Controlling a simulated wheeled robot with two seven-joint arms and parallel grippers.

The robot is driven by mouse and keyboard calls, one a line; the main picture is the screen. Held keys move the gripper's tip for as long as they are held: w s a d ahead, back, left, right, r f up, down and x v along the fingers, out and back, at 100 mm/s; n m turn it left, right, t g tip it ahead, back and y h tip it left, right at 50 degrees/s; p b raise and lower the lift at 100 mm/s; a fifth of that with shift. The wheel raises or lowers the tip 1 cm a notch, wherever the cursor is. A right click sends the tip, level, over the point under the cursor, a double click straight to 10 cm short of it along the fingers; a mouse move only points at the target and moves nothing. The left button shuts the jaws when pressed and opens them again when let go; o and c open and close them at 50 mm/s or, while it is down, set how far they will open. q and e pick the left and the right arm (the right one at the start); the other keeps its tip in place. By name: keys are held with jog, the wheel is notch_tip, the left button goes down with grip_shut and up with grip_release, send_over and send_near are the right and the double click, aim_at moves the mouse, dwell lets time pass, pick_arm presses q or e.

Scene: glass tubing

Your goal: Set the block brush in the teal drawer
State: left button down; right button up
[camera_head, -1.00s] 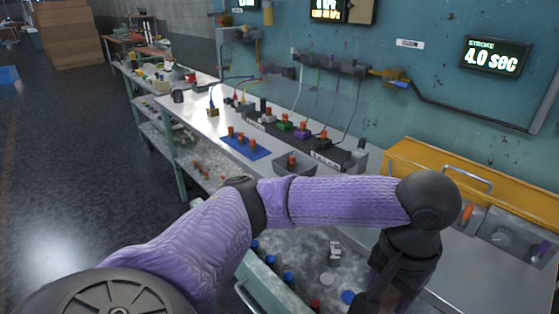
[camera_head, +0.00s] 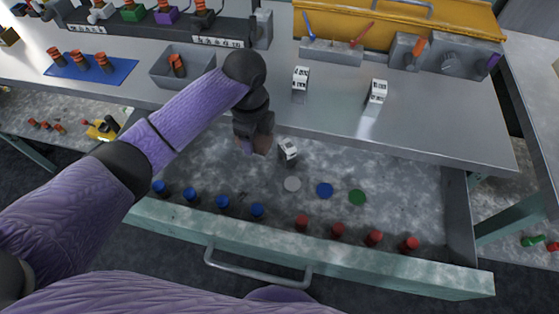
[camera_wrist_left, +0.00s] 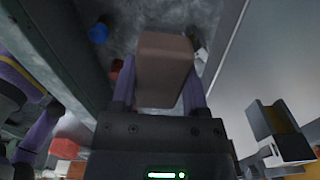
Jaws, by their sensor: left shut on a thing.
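The block brush (camera_wrist_left: 163,65) is a brown block held between the fingers of my left gripper (camera_wrist_left: 155,95) in the left wrist view. In the head view my left gripper (camera_head: 254,138) points down over the back left part of the teal drawer, and only a small brown bit of the brush (camera_head: 262,145) shows beside the dark fingers. The teal drawer (camera_head: 330,253) is pulled open below the bench top, with a grey speckled floor. I cannot tell whether the brush touches that floor. My right gripper is not in view.
Blue pegs (camera_head: 222,202) and red pegs (camera_head: 338,230) line the drawer's front. A small white-and-grey block (camera_head: 288,149) sits close right of my gripper. White, blue and green discs (camera_head: 357,197) lie mid-drawer. The bench top (camera_head: 330,115) overhangs the back. The drawer's right end is clear.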

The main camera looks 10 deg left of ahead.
aim_at(259, 177)
pick_arm(q)
notch_tip(259, 177, down, 14)
jog(key=m+b, duration=0.2)
jog(key=b, duration=0.4)
jog(key=shift+m, duration=0.4)
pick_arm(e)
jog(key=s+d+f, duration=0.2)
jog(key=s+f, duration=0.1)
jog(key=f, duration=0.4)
pick_arm(q)
jog(key=shift+r, duration=0.15)
jog(key=shift+c, duration=2.2)
grip_release()
jog(key=shift+o, duration=1.7)
notch_tip(259, 177, up, 12)
jog(key=p, duration=0.6)
jog(key=shift+r, duration=0.1)
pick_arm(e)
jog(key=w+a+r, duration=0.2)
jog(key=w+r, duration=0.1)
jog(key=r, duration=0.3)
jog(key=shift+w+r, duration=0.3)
